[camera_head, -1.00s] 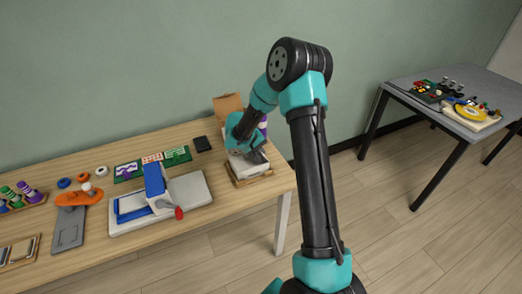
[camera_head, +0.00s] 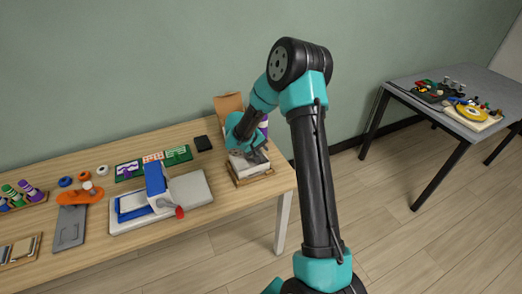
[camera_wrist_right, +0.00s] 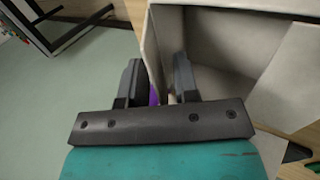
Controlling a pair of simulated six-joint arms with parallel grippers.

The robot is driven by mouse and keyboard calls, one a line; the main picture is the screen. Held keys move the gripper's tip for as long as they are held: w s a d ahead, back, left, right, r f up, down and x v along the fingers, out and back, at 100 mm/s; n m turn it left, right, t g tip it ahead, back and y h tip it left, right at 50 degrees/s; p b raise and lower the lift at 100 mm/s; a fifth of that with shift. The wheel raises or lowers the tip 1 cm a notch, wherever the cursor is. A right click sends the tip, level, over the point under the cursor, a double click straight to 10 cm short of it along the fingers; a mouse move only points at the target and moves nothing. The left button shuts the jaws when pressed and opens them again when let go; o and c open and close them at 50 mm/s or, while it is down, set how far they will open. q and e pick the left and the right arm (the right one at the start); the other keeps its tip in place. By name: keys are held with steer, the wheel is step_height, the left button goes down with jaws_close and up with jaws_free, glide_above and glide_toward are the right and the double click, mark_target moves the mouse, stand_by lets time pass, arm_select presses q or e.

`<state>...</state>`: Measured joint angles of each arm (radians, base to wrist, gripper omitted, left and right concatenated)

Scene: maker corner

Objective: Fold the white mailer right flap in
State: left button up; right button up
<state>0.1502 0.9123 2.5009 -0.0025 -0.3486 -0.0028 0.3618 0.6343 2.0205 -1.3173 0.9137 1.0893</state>
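The white mailer (camera_head: 243,165) sits at the right end of the wooden table, partly hidden behind my right gripper (camera_head: 256,157). In the right wrist view, the mailer (camera_wrist_right: 232,35) is open and I see into its pale inside. My right gripper (camera_wrist_right: 158,78) has its two dark fingers apart. A thin upright pale panel of the mailer, seemingly the right flap (camera_wrist_right: 154,45), stands between the fingers, with a gap on the left finger's side. I cannot tell whether the right finger touches it. My left gripper is not in view.
A wooden tray (camera_head: 255,180) lies under the mailer. A brown cardboard box (camera_head: 229,103) and a purple-banded bottle (camera_head: 263,123) stand close behind. A blue press-like tool on a grey board (camera_head: 194,187) is to the left. A grey table (camera_head: 474,122) stands apart at right.

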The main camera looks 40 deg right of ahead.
steer(key=shift+r, duration=0.1)
steer(key=v, duration=1.7)
steer(key=shift+a, duration=0.2)
steer(key=shift+w, duration=0.1)
